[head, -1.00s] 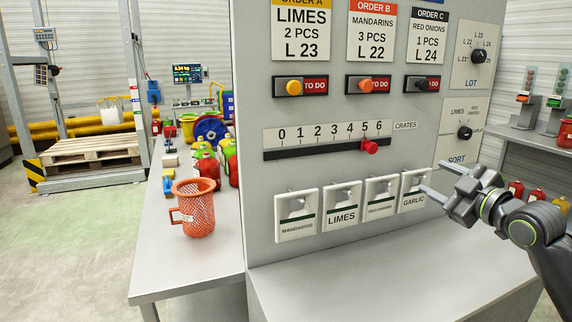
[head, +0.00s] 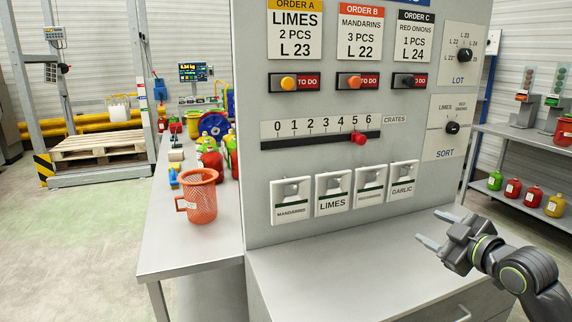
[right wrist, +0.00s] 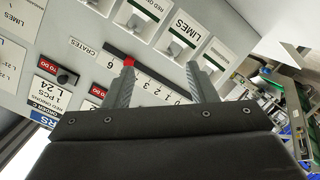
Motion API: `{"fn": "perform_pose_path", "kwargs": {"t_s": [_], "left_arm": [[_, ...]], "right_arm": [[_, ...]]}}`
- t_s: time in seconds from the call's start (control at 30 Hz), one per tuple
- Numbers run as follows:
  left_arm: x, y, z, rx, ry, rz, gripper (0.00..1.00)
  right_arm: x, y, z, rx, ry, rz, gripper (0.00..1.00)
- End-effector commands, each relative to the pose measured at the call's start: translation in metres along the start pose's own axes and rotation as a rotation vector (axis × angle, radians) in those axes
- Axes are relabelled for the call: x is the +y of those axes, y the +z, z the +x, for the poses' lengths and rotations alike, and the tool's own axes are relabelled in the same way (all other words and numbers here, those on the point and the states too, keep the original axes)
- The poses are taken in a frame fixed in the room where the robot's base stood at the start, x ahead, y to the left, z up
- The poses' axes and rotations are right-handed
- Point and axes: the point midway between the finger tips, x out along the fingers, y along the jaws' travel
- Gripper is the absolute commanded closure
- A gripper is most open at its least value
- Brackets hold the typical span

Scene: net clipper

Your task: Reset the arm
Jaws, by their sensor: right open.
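My right gripper (head: 432,228) is in the head view at the lower right, open and empty, in front of the grey panel (head: 254,90) and above the bench top (head: 330,270). In the right wrist view its two fingers (right wrist: 160,85) stand apart with the panel behind them and nothing between them. It appears clear of the switches, with the GARLIC switch (head: 402,176) nearest on its left. My left gripper does not show.
The panel has a red slider (head: 359,138) near 5, a LOT knob (head: 464,55), a SORT knob (head: 452,128) and a LIMES switch (head: 333,187). Bottles sit on a right shelf.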

Motion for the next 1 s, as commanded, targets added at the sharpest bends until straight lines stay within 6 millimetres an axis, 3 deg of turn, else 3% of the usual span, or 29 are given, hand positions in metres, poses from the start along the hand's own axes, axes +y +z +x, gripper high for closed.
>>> {"fn": "perform_pose_path", "kwargs": {"t_s": [0.27,0.47,0.6,0.8,1.0], "left_arm": [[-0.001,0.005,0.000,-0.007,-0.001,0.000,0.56],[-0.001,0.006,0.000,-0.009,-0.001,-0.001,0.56],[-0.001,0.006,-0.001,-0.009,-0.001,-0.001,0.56],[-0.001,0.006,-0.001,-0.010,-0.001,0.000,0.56],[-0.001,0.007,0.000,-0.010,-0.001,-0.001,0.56]], "right_arm": [[-0.103,0.076,-0.025,-0.209,-0.096,0.141,0.48],[-0.204,0.143,-0.087,-0.474,-0.143,0.323,0.48],[-0.262,0.175,-0.147,-0.675,-0.133,0.459,0.48],[-0.313,0.196,-0.224,-0.914,-0.080,0.617,0.48],[-0.343,0.202,-0.284,-1.097,-0.016,0.731,0.48]]}}
